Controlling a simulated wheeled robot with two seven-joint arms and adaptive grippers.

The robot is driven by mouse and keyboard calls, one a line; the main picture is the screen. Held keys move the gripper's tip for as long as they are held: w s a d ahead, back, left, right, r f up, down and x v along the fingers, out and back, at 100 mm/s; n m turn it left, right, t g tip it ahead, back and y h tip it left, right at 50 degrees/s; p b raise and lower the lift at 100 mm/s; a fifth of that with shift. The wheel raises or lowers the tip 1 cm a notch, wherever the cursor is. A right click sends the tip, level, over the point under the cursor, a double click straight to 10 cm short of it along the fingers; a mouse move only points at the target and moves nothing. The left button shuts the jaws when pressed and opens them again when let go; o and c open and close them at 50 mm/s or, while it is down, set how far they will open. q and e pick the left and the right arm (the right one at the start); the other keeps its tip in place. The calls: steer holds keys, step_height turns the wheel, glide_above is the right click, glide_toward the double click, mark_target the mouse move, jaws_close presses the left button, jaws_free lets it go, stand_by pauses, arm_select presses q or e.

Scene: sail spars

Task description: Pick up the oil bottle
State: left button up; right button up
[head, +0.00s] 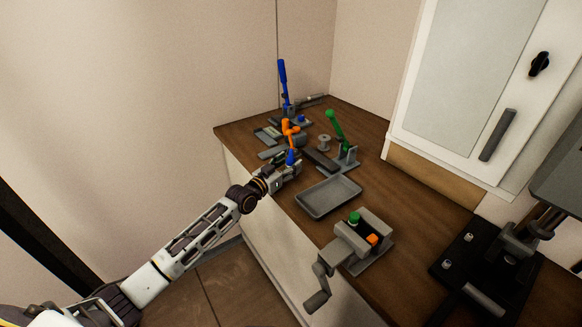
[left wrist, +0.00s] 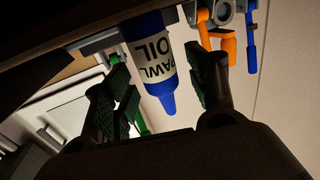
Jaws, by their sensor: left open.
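The oil bottle (head: 291,158) is blue and stands near the left edge of the wooden worktop. In the left wrist view the bottle (left wrist: 147,55) shows a white label reading "PAWL OIL" and a tapered blue nozzle; the picture is turned over, so the nozzle points down. My left gripper (head: 286,171) is at the bottle. Its two dark green finger pads (left wrist: 157,80) are open on either side of the bottle, with a visible gap at each side. In the head view the gripper hides the lower bottle. My right gripper is not in view.
A grey tray (head: 328,196) lies close to the right of my gripper. An orange-handled tool (head: 290,129), a blue lever (head: 283,80) and a green-handled lever (head: 335,124) stand behind. A grey crank device (head: 355,243) is nearer. A white cabinet (head: 470,75) hangs at right.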

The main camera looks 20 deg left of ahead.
mark_target(288, 161)
arm_select(q)
steer(key=c, duration=1.1)
steer(key=shift+r, duration=0.1)
steer(key=shift+r, duration=4.9)
steer(key=shift+s, duration=0.1)
